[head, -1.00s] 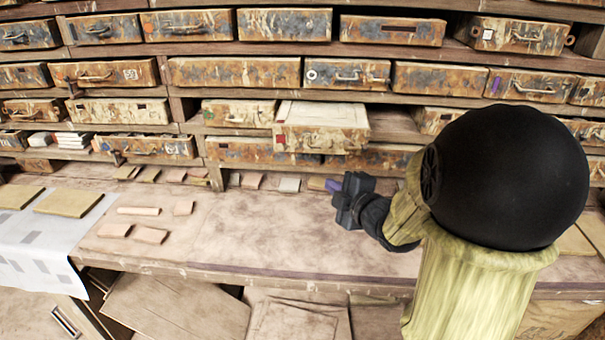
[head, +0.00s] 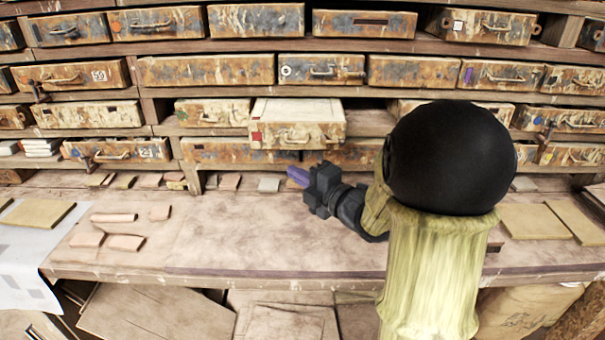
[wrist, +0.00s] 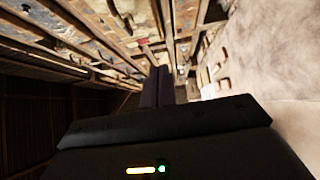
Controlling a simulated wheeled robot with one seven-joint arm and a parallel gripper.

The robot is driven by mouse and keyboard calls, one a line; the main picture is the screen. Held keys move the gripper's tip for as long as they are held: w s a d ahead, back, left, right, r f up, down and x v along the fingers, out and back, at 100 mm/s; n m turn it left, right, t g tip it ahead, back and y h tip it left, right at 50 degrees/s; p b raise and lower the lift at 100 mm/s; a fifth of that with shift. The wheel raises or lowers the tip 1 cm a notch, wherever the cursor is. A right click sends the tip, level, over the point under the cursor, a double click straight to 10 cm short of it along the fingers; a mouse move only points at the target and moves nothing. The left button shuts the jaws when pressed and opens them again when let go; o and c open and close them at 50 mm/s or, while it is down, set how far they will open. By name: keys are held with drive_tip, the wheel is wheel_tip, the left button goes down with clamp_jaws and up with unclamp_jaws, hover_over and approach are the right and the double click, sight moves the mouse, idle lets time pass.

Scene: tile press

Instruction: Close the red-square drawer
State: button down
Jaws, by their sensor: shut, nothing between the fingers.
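The red-square drawer (head: 318,133) is in the middle of the rack in the head view. It is pulled out, and its front stands proud of its neighbours. A red square (head: 257,138) is at the left of its front, beside a metal handle. My gripper (head: 294,174) is shut and empty. Its purple fingers appear just below the drawer front in the head view and seem apart from it. In the wrist view, my shut fingers (wrist: 160,78) point along the rack, with a small red patch (wrist: 143,42) beyond them, probably the red square.
Rows of rusty drawers surround it; a drawer with a green dot (head: 212,112) is to its left. Below is a workbench (head: 240,235) with several small tiles along the back and left. The bench's middle is clear. Larger tan tiles (head: 533,221) lie at the right.

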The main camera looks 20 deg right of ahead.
sight(269, 149)
drive_tip(key=w+p, duration=0.1)
drive_tip(key=w, duration=0.2)
drive_tip(key=w+a, duration=0.1)
drive_tip(key=w, duration=0.2)
drive_tip(key=w+a+p, duration=0.1)
drive_tip(key=w, duration=0.2)
drive_tip(key=shift+p, duration=0.35)
drive_tip(key=shift+w+d, duration=0.1)
drive_tip(key=shift+w, duration=0.25)
